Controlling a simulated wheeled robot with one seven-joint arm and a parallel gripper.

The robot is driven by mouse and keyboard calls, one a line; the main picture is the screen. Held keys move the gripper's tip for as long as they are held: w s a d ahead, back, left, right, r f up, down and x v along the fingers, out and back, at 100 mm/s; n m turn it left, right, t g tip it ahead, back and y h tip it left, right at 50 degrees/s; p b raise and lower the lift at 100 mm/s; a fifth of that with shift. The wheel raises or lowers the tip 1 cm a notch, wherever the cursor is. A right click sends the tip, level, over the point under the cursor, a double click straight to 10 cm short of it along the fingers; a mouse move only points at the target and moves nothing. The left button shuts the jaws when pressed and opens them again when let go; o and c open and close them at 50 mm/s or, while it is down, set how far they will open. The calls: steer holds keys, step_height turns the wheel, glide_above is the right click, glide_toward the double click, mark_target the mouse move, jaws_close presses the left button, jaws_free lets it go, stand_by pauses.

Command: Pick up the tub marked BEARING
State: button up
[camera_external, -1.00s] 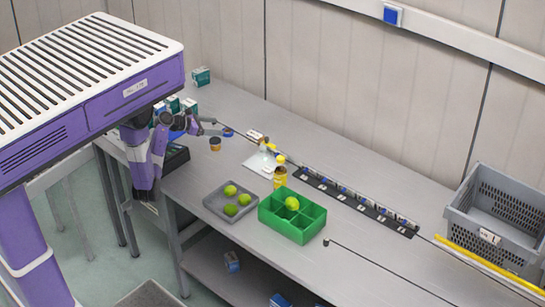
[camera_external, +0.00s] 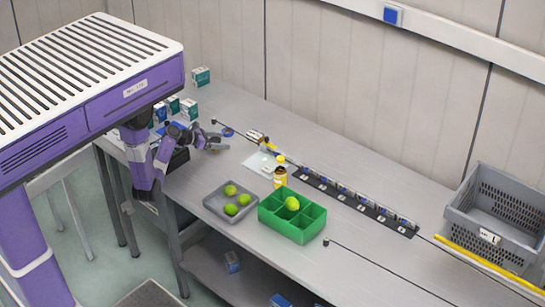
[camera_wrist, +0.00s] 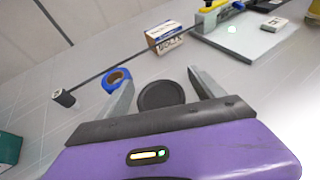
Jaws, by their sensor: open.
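A round tub with a dark lid (camera_wrist: 161,95) lies between the two fingers of my gripper (camera_wrist: 161,79) in the wrist view, seen from above. Its side and any marking are hidden, so I cannot read BEARING on it. My gripper is open around the lid, with a finger on either side; I cannot tell whether they touch it. In the external view my gripper (camera_external: 222,142) is low over the left part of the bench and hides the tub. A yellow tub (camera_external: 280,177) stands further right; its label is too small to read.
A blue tape roll (camera_wrist: 117,80) lies just beyond the left finger, and a small carton (camera_wrist: 165,37) stands further back. A thin rod runs behind from a dark post (camera_wrist: 64,98). A grey tray (camera_external: 218,213) and a green divided box (camera_external: 297,236) hold green balls.

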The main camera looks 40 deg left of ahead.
steer(key=shift+c, duration=0.3)
steer(key=c, duration=1.4)
steer(key=shift+c, duration=0.4)
steer(key=shift+w+r, duration=0.1)
